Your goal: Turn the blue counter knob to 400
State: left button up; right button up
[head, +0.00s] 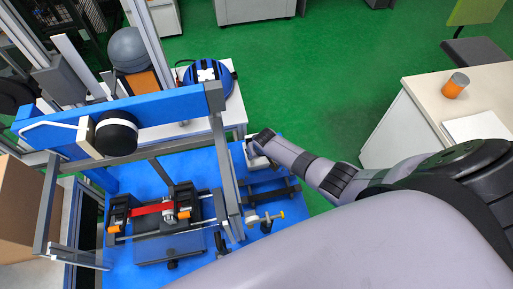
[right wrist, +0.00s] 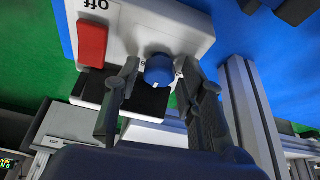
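The blue knob (right wrist: 159,70) sits on a white counter box (right wrist: 185,28), seen in the right wrist view. A small white mark shows at its lower edge; the scale numbers are not readable. My right gripper (right wrist: 159,68) has one finger on each side of the knob, with a narrow gap on both sides, so it looks open around it. In the head view my right gripper (head: 256,143) is over the white box (head: 256,161) at the blue bench's right part, and the knob is hidden there. My left gripper is not in view.
A red switch (right wrist: 92,44) marked "off" is beside the knob. A metal upright (right wrist: 247,110) stands close to the right of my gripper. The drop tower frame (head: 219,150) stands left of my right arm. Green floor (head: 330,80) is clear beyond.

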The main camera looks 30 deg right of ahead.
jog(key=shift+o, duration=0.9)
jog(key=shift+r, duration=0.1)
jog(key=v, duration=1.1)
jog(key=shift+s+r, duration=0.15)
jog(key=shift+r, duration=0.25)
